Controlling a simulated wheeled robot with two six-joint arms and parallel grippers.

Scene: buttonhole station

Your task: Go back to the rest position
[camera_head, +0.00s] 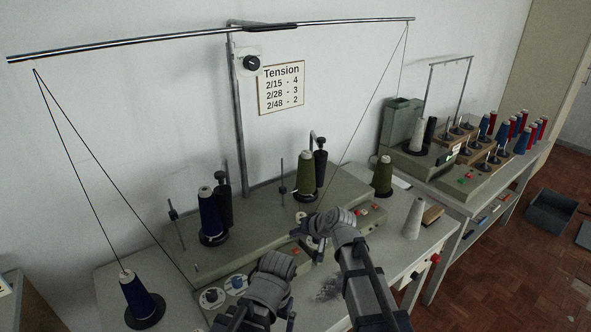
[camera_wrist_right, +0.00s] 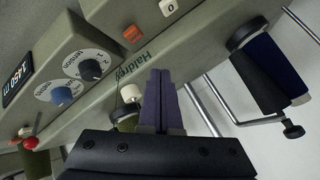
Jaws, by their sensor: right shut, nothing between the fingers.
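My right arm rises from the bottom of the head view, with its right gripper (camera_head: 316,243) over the front of the grey winding machine (camera_head: 255,246). The jaws are small there. In the right wrist view the right gripper (camera_wrist_right: 160,74) has its two dark fingers together and empty. The machine's sloping front (camera_wrist_right: 100,45), with dials and lettering, lies beyond the fingers; I cannot judge the gap. My left arm shows at the bottom middle of the head view, bent in front of the table; its jaws do not show.
A navy cone (camera_head: 210,216) and an olive cone (camera_head: 305,176) stand on the machine. Another olive cone (camera_head: 382,177) and a pale cone (camera_head: 414,218) stand to the right. A thread cone (camera_head: 137,297) stands front left. A metal rail (camera_head: 210,39) spans overhead with hanging threads.

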